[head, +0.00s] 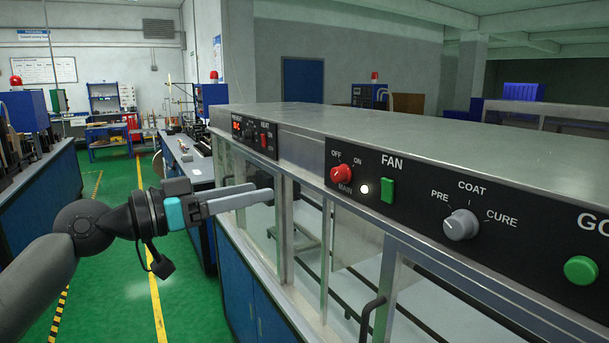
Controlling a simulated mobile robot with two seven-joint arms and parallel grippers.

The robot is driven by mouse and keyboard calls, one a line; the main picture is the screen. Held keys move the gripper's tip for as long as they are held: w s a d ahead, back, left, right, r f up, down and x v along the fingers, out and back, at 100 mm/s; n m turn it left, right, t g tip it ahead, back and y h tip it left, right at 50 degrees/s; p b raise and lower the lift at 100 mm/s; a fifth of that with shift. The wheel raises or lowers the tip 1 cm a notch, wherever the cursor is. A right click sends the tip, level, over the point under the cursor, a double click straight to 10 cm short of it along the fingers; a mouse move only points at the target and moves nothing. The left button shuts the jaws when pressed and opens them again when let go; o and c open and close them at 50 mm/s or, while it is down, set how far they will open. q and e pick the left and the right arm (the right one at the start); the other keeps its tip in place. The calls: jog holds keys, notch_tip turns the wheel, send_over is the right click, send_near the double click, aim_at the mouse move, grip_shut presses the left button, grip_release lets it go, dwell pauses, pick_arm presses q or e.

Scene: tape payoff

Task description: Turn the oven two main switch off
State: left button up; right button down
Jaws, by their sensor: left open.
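A red rotary knob (341,174) marked MAIN, with OFF at its upper left and ON at its upper right, sits on a black control panel (420,206). Its pointer is too small to read. A white lamp (364,188) beside it is lit. No oven number is legible on this panel. My left gripper (264,193) is open and empty, in front of the oven's glass front. It is left of the red knob, lower in the picture and apart from it. My right gripper is not in view.
A smaller panel (254,134) with a red display sits further left. A dark door handle (369,318) juts out below. Green floor is open at left.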

aim_at(334, 175)
pick_arm(q)
jog(key=p+x, duration=0.4)
jog(key=x, duration=1.1)
jog(key=shift+d, duration=0.2)
grip_shut()
